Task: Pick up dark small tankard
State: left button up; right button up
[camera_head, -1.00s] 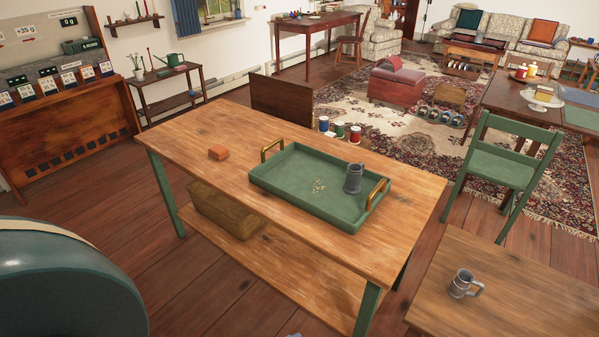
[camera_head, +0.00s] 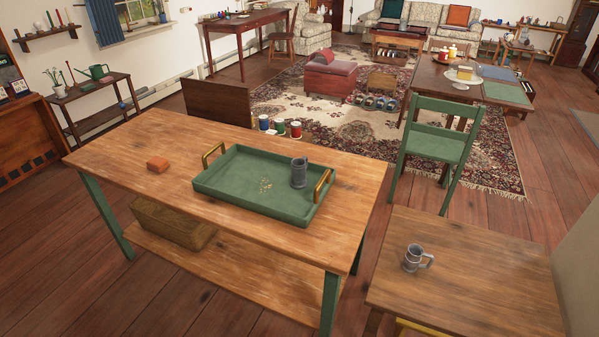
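A dark grey tankard (camera_head: 299,172) stands upright in the right part of a green tray (camera_head: 218,192) with brass handles. The tray lies on a wooden table (camera_head: 125,150) with green legs. A second, lighter grey tankard (camera_head: 412,258) with its handle to the right stands upright on a separate brown table (camera_head: 470,270) at the lower right. The one in the tray looks the darker of the two. Neither of my grippers shows in the head view, and nothing touches either tankard.
A wooden box (camera_head: 172,222) sits on the lower shelf. A green chair (camera_head: 437,143) stands behind the brown table. Open floor (camera_head: 60,270) lies at the lower left.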

aim_at(298, 181)
jog(key=j+z, duration=0.1)
jog(key=z, duration=1)
jog(key=j+z, duration=0.9)
jog(key=k+j+z, duration=0.15)
jog(key=j, duration=0.2)
jog(key=k+j+z, duration=0.1)
jog(key=j, duration=0.3)
jog(key=k+j+z, duration=0.15)
jog(key=j, duration=0.2)
